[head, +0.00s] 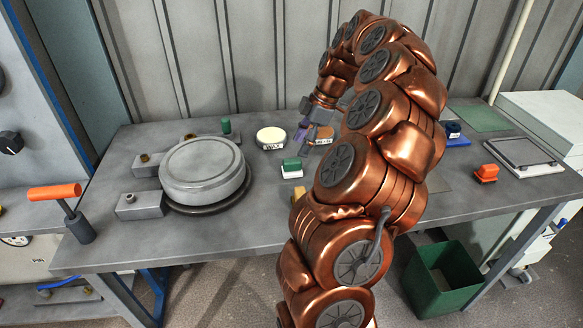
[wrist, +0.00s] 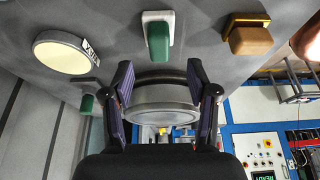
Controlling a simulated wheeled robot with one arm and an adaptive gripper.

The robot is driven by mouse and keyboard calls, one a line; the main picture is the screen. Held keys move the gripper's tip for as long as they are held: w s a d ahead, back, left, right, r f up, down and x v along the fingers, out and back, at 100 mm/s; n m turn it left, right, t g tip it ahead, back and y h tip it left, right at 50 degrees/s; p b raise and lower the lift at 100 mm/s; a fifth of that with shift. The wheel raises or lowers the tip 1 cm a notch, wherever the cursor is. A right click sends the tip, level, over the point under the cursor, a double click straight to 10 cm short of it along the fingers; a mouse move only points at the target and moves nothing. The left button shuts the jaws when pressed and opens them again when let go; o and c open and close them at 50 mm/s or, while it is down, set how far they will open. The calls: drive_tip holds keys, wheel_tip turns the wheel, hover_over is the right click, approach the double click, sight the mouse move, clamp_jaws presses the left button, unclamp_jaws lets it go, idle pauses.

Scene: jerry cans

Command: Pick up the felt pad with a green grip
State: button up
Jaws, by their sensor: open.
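The felt pad with a green grip (head: 291,168) lies on the grey bench, right of the large round lidded vessel; its base is white. In the wrist view the green grip (wrist: 159,42) and white pad show at the top centre, beyond the fingertips and between them sideways. My gripper (head: 304,132) is behind the pad and slightly right of it in the head view, apart from it. In the wrist view my gripper (wrist: 160,70) has its two dark purple fingers spread, with nothing between them. My copper arm hides part of the bench.
A round tin with a cream top (head: 271,135), a small green item (head: 226,126) and the grey vessel (head: 202,170) stand nearby. A tan pad with a brown grip (wrist: 248,38) lies beside the green one.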

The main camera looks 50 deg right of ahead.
sight(292, 160)
drive_tip(key=shift+p+x, duration=1.2)
drive_tip(key=shift+x, duration=2.25)
drive_tip(key=shift+w, duration=0.15)
drive_tip(key=shift+r, duration=0.1)
drive_tip(key=shift+c, duration=0.3)
clamp_jaws()
